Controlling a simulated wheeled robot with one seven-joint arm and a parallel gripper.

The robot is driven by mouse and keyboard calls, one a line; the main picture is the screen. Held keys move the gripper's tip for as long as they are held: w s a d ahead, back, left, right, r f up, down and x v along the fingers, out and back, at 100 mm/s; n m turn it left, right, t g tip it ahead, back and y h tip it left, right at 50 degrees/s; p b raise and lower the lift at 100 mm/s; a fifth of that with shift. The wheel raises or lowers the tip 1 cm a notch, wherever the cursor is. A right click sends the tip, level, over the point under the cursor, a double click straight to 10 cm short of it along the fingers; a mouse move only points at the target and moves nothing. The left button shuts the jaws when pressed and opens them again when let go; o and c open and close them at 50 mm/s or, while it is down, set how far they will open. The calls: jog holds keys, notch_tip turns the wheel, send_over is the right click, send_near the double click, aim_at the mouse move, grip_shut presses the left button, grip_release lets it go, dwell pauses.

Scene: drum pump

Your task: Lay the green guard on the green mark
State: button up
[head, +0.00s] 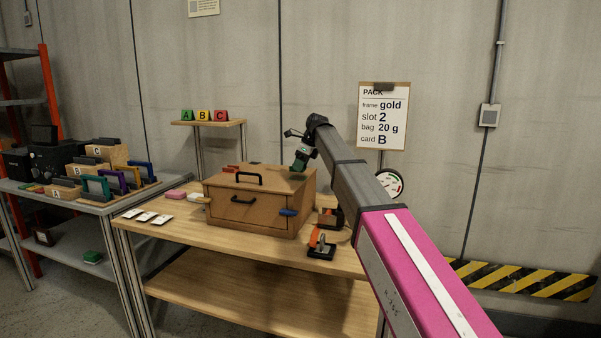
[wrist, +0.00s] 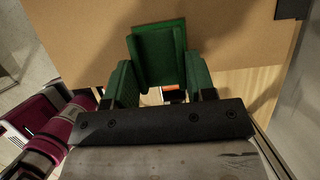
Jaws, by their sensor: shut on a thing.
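My gripper (head: 301,160) is at the end of my outstretched arm, pointing down at the right end of the wooden box. It is shut on the green guard (wrist: 158,54), which also shows as a small green piece in the head view (head: 298,176). In the wrist view the guard stands out between the green-sided fingers of my gripper (wrist: 160,82), over a brown surface. Whether the guard touches the box top or hangs just above it I cannot tell.
The wooden box (head: 248,212), with black handles, stands on the wooden table (head: 190,238). An orange-and-black device (head: 320,245) is at its right front, white cards (head: 146,216) at its left. A grey shelf (head: 70,250) with colored frames stands further left.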

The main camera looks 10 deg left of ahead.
jog(key=shift+f, duration=1.4)
jog(key=o, duration=0.9)
jog(key=shift+f, duration=0.1)
jog(key=v, duration=1.2)
